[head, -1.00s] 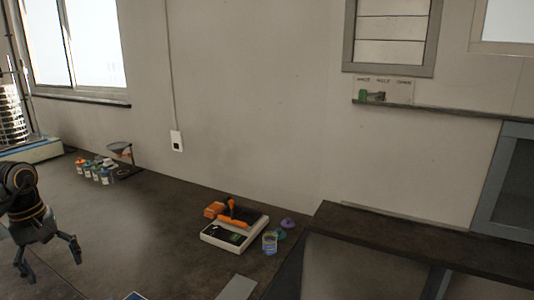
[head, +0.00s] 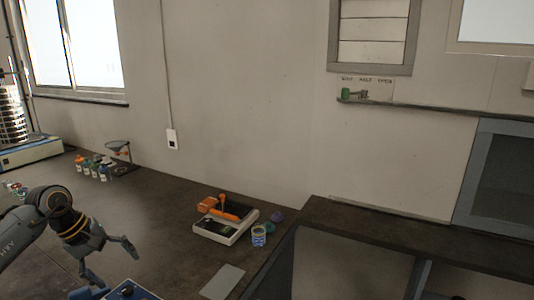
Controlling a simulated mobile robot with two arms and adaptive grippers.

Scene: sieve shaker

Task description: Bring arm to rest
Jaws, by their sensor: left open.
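My left arm comes in from the lower left in the head view. Its gripper (head: 110,264) hangs over the dark bench (head: 165,225) with its fingers spread apart and nothing between them. The fingertips are close to a blue box-like thing (head: 135,291) at the bottom edge; I cannot tell whether they touch. My right arm and gripper do not show.
A white scale (head: 222,228) with an orange-handled tool on it stands right of the gripper, beside a small jar (head: 259,235). Several small bottles (head: 92,168) and a funnel stand (head: 118,154) are at the back. A sieve shaker (head: 22,145) stands far left. The bench middle is clear.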

